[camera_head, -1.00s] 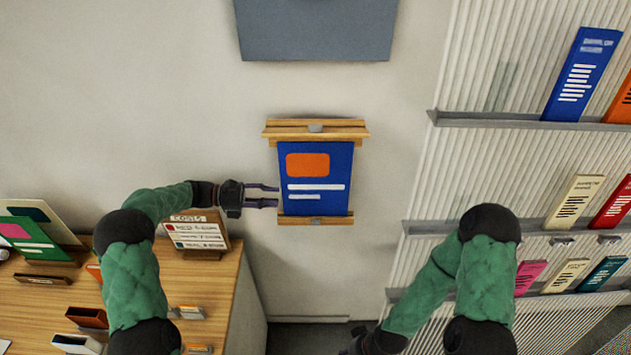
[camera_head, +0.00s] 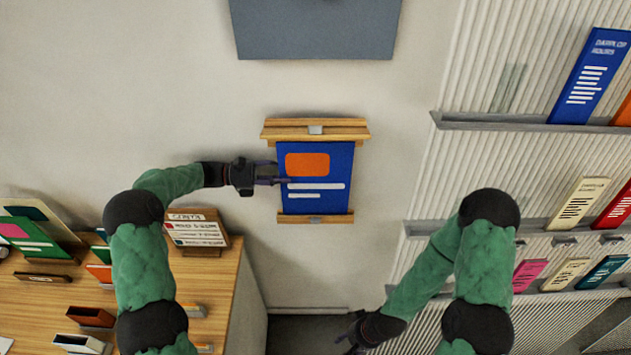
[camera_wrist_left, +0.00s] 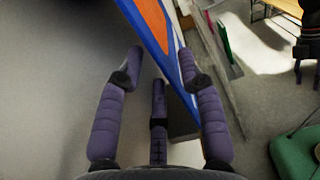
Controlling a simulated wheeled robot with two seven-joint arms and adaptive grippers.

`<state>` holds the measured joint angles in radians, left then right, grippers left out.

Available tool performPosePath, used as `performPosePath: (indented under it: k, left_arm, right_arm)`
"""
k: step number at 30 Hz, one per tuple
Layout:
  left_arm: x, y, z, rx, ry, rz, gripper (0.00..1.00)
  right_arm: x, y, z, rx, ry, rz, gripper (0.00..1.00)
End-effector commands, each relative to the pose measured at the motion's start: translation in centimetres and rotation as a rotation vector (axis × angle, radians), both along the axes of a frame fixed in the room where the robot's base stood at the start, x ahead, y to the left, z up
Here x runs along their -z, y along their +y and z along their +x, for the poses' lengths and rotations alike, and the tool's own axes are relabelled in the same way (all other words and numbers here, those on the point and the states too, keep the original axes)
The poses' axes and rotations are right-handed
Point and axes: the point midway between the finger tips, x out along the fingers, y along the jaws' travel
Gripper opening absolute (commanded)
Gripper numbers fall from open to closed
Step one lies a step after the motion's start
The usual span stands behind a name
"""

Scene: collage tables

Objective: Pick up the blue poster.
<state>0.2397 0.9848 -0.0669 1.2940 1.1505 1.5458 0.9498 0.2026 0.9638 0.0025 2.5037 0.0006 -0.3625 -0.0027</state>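The blue poster (camera_head: 318,179) with an orange block and white bars hangs upright on the wall between a wooden top rail (camera_head: 340,130) and a lower wooden rail (camera_head: 316,218). My left gripper (camera_head: 280,181) is at the poster's left edge, its fingertips overlapping the edge. In the left wrist view the poster (camera_wrist_left: 158,28) appears edge-on, slanting between the spread fingers of the left gripper (camera_wrist_left: 160,66). The fingers stand apart; firm contact is not visible. My right gripper (camera_head: 354,343) is low, near the bottom edge, well away from the poster; its fingers are too small to judge.
A ribbed rack (camera_head: 480,180) with shelves of booklets stands at the right. A wooden desk (camera_head: 215,290) with signs and small boxes is at the lower left. A grey panel (camera_head: 315,30) is above the poster. The wall around the poster is bare.

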Motion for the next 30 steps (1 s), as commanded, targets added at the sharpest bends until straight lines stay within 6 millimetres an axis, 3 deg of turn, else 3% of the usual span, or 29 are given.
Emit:
performPosePath:
  k: [7,16,24,28,30]
  left_arm:
    - [-0.2,-1.6,-0.2,0.001,0.000,0.001,0.37]
    - [-0.4,-5.6,-0.7,0.002,0.001,0.001,0.37]
    - [-0.3,-5.9,-0.7,-0.001,0.000,0.001,0.37]
    - [-0.3,-5.9,-0.7,-0.001,0.000,0.001,0.01]
    - [-0.3,-5.9,-0.7,-0.001,0.000,0.001,0.00]
  right_arm:
    - [-0.5,0.0,0.0,0.000,-0.001,0.000,0.44]
    - [-1.6,0.0,0.0,0.000,-0.001,0.000,0.44]
    - [-1.5,0.0,0.0,0.000,-0.001,0.000,0.44]
    - [-1.5,0.0,0.0,0.000,0.000,0.000,0.44]
    - [-1.5,0.0,0.0,0.000,0.000,0.000,0.44]
